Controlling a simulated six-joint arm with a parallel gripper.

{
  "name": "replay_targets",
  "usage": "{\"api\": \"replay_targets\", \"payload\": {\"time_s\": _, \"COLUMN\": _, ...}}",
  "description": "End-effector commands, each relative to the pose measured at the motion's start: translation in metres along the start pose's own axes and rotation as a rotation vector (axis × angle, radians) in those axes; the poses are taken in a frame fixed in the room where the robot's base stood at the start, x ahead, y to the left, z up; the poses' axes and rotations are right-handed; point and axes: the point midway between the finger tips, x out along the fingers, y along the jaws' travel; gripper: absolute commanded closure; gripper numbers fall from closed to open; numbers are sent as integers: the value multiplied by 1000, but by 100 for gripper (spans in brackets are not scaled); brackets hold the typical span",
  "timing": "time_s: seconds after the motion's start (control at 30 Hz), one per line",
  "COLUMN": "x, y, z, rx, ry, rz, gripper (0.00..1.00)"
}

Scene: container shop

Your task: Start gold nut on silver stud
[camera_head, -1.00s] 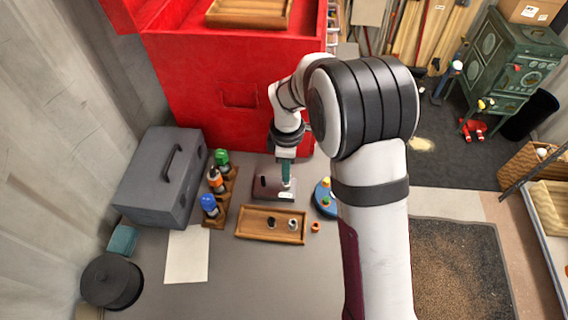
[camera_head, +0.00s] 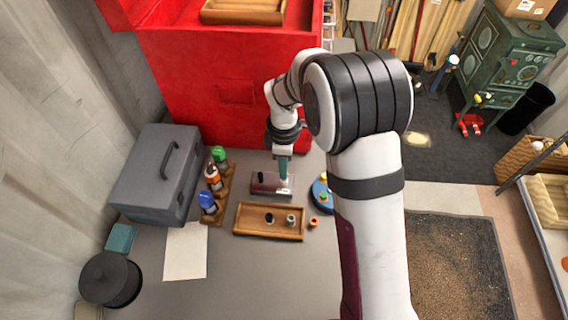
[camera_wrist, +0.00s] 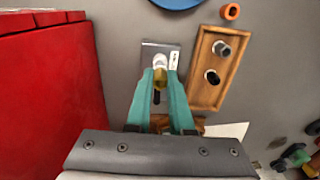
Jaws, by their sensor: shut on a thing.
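My gripper (camera_head: 284,180) points down over the plate's right part. In the wrist view its teal fingers (camera_wrist: 161,74) are shut on a small gold nut (camera_wrist: 160,76), mostly hidden between the fingertips. A pale silver stud (camera_wrist: 160,61) shows right at the fingertips, in line with the nut. I cannot tell whether nut and stud touch or whether any thread has caught.
A wooden tray (camera_head: 241,220) in front of the plate holds a black and a grey ring-like part. An orange ring (camera_head: 313,222) lies beside it. A blue round base (camera_head: 319,203) stands right, a bottle rack (camera_head: 225,187) and grey toolbox (camera_head: 150,185) left.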

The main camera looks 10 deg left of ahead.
Motion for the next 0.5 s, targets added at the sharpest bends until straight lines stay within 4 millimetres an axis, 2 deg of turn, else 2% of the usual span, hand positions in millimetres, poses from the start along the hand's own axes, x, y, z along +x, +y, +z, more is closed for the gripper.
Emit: {"api": "replay_targets", "payload": {"time_s": 0.5, "x": 5, "y": 0, "z": 0, "rx": 0, "ry": 0, "rz": 0, "gripper": 100}}
